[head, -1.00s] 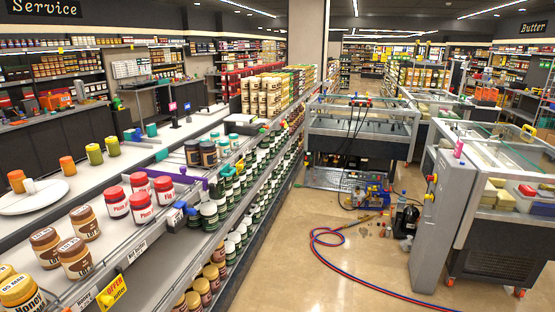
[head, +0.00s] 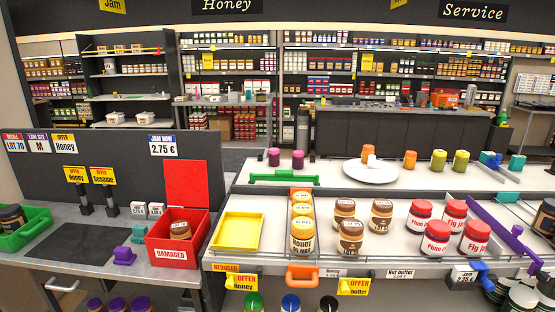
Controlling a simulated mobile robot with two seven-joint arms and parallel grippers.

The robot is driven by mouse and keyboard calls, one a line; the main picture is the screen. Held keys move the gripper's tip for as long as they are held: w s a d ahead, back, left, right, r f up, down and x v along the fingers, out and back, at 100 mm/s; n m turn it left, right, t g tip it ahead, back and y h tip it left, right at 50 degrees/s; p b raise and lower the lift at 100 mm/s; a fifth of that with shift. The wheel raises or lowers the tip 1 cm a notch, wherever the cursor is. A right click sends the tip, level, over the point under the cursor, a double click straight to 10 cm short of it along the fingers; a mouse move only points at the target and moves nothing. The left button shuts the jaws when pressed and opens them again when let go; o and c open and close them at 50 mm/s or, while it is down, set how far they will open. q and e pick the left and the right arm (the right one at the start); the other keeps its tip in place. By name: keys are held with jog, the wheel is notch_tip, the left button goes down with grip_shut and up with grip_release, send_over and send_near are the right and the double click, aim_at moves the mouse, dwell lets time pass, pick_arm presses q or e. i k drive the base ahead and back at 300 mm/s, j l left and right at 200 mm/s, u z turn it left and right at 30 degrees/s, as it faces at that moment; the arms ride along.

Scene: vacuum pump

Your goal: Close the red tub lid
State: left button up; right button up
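The red tub (head: 165,257), labelled "DAMAGED", stands on the grey counter at the left in the head view. A jar with a brown body (head: 180,231) is inside it. The red lid (head: 186,184) stands upright at the back edge of the tub, so the tub is open at the top. Neither of my grippers is in view.
A yellow tray (head: 238,232) lies right of the tub. A purple object (head: 124,255) and a teal block (head: 139,234) stand close to its left. A green bin (head: 25,229) is farther left. Honey jars (head: 302,236) stand on the shelf to the right.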

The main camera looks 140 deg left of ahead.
aim_at(186, 182)
jog(key=z, duration=3.6)
